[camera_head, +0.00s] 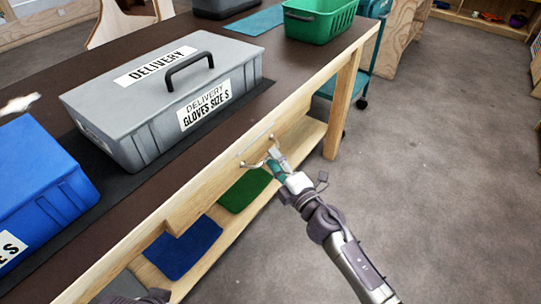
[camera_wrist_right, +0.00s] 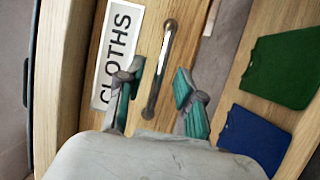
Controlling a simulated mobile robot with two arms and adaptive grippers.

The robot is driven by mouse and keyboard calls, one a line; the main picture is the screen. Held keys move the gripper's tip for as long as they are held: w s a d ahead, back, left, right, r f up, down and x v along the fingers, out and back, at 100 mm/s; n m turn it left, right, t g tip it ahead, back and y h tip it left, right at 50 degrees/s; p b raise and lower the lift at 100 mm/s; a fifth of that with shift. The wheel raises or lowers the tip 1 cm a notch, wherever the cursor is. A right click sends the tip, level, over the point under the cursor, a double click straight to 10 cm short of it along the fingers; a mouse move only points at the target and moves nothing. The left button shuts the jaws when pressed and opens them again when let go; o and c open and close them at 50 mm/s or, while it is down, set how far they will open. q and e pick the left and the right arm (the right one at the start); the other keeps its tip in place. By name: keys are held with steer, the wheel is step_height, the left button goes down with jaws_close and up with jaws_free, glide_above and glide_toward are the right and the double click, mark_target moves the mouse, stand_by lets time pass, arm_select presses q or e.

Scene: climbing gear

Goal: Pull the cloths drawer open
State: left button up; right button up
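The cloths drawer (camera_head: 292,137) is set in the wooden side of the workbench and looks flush with it. In the right wrist view its front carries a white CLOTHS label (camera_wrist_right: 118,52) and a metal bar handle (camera_wrist_right: 168,45). My right gripper (camera_head: 262,158) is at the drawer front. In the right wrist view my right gripper (camera_wrist_right: 156,82) is open, with one finger on each side of the handle. I cannot tell whether either finger touches it.
A grey delivery case (camera_head: 110,105) and a blue box (camera_head: 40,190) stand on the bench, with a green basket (camera_head: 318,18) at its far end. Green (camera_head: 245,190) and blue (camera_head: 183,248) cloths lie on the lower shelf. The floor (camera_head: 440,180) at right is clear.

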steer(key=shift+x, duration=1.3)
jaws_close()
